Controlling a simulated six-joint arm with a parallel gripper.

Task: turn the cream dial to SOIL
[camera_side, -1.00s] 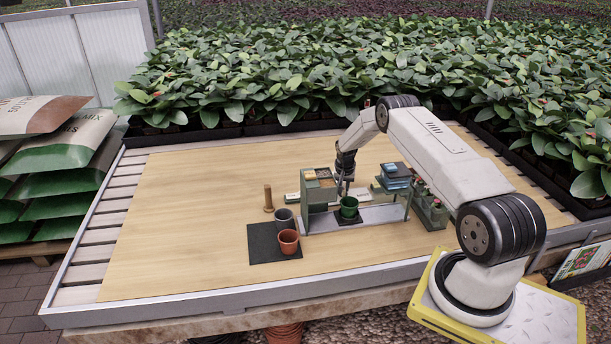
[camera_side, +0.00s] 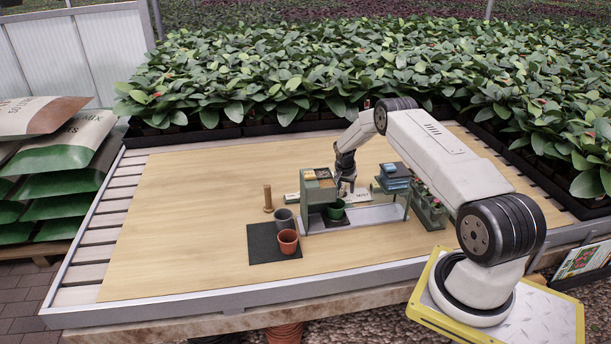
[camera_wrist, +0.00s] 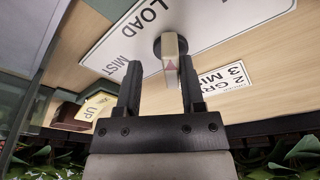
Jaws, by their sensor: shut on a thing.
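The cream dial (camera_wrist: 172,62) is a bar-shaped knob with a pink arrow mark on a dark round base, in the wrist view. It stands over a white plate (camera_wrist: 205,25) where the words LOAD and MIST show. SOIL is not readable in either view. My gripper (camera_wrist: 162,80) is shut on the cream dial, with a dark finger on each side of it. In the side view my gripper (camera_side: 346,180) reaches down behind the green station (camera_side: 316,180), and the dial is hidden there.
A green pot (camera_side: 335,210) stands on a dark pad at the station's left part. Blue trays (camera_side: 393,176) sit on its right end. A grey pot (camera_side: 284,220) and a terracotta pot (camera_side: 288,242) stand on a dark mat at left. The board (camera_side: 190,220) is clear further left.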

